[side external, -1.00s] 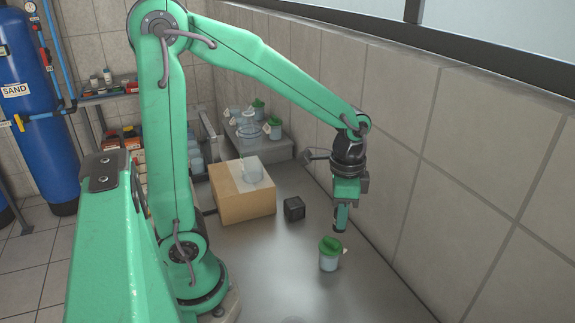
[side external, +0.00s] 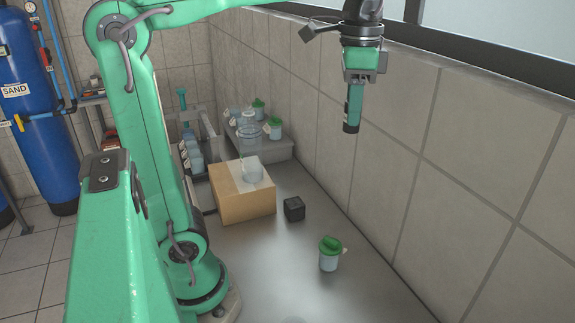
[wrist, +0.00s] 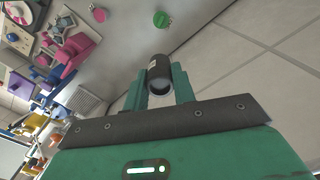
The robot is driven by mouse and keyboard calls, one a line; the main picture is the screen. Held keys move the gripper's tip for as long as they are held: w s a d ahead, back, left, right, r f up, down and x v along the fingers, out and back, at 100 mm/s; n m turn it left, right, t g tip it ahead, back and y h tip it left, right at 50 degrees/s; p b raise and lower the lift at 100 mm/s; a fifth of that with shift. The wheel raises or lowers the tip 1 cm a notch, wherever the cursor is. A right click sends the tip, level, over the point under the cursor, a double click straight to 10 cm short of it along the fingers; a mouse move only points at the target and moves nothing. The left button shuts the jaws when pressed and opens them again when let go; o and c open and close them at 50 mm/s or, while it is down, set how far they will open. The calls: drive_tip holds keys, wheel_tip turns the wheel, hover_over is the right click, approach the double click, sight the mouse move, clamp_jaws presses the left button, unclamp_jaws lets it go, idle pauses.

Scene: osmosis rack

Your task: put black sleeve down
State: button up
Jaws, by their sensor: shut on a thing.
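The black sleeve (wrist: 158,70) is a short dark cylinder with a pale round end, seen in the wrist view between my two green fingers. My gripper (wrist: 159,84) is shut on it. In the side view my gripper (side external: 354,100) points down, high above the bench. The sleeve's dark end (side external: 351,127) shows at the fingertips there; the fingers hide most of the rest. Nothing touches the sleeve from below.
A green-lidded cup (side external: 330,254) stands on the grey bench (side external: 275,275) below. More green-lidded cups (side external: 274,128) stand at the back. A tiled wall (side external: 400,170) runs along the right.

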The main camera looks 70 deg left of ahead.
drive_tip(key=w+a+r+n, duration=0.2)
drive_tip(key=w+a+n, duration=0.25)
drive_tip(key=a, duration=0.55)
drive_tip(key=w+a+r+n, duration=0.2)
drive_tip(key=w+a+n, duration=0.25)
drive_tip(key=a, duration=0.45)
drive_tip(key=s+a+f+n, duration=0.2)
drive_tip(key=s+a+n, duration=0.15)
drive_tip(key=a, duration=0.85)
drive_tip(key=s+a+f+n, duration=0.1)
drive_tip(key=s+a+n, duration=0.3)
drive_tip(key=a, duration=0.8)
drive_tip(key=shift+n, duration=0.25)
drive_tip(key=f, duration=1.2)
drive_tip(key=w+f, duration=0.1)
drive_tip(key=f, duration=2.4)
drive_tip(key=shift+w+a, duration=0.2)
drive_tip(key=shift+w, duration=0.05)
drive_tip(key=shift+f, duration=0.2)
drive_tip(key=o, duration=0.9)
drive_tip(key=shift+o, duration=0.2)
drive_tip(key=shift+r, duration=0.15)
